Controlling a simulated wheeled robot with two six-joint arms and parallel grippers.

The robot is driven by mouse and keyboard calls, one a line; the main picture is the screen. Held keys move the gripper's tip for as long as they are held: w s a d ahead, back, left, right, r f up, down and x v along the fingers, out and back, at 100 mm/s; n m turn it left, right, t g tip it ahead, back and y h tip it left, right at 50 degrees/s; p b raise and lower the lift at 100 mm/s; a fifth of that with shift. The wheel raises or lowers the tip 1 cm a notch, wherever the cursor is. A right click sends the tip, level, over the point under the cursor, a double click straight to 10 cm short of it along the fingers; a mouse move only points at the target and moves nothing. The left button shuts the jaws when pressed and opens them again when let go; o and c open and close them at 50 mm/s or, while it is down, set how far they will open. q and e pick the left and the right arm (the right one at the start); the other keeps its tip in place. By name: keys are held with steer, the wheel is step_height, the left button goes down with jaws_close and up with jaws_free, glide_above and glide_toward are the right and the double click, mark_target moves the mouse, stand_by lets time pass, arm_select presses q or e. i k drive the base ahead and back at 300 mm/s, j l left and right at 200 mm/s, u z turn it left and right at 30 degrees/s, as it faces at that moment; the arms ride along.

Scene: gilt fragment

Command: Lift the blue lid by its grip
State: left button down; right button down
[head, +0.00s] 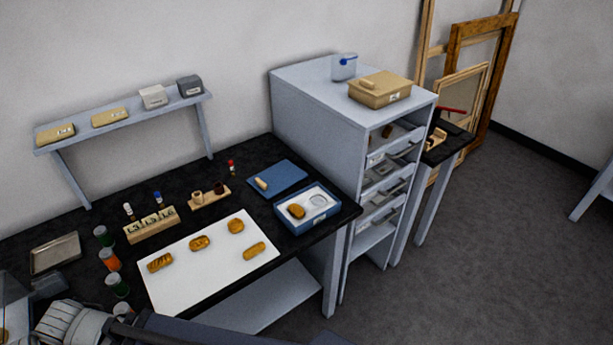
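The blue lid (281,174) lies flat on the black bench top, behind the open blue box. Its grip, a small tan bar (262,184), is on its upper face towards the left side. The blue box (290,227) stands at the bench's right end. It has a white insert with a gold-brown fragment (296,211) in one recess and a round recess beside it. Part of my own arm shows at the bottom left edge, well away from the lid. No gripper fingertips show, so both grippers are out of sight.
A white sheet (205,283) with several gilt fragments lies in front of the lid. Wooden holders (151,226) with vials and several jars (110,259) stand to the left. A grey drawer cabinet (318,97) rises right of the lid. A narrow shelf (133,118) runs behind.

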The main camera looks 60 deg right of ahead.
mark_target(271, 182)
steer(key=z, duration=1.9)
steer(key=i+l+z, duration=0.35)
steer(key=i+z, duration=0.2)
steer(key=i, duration=0.2)
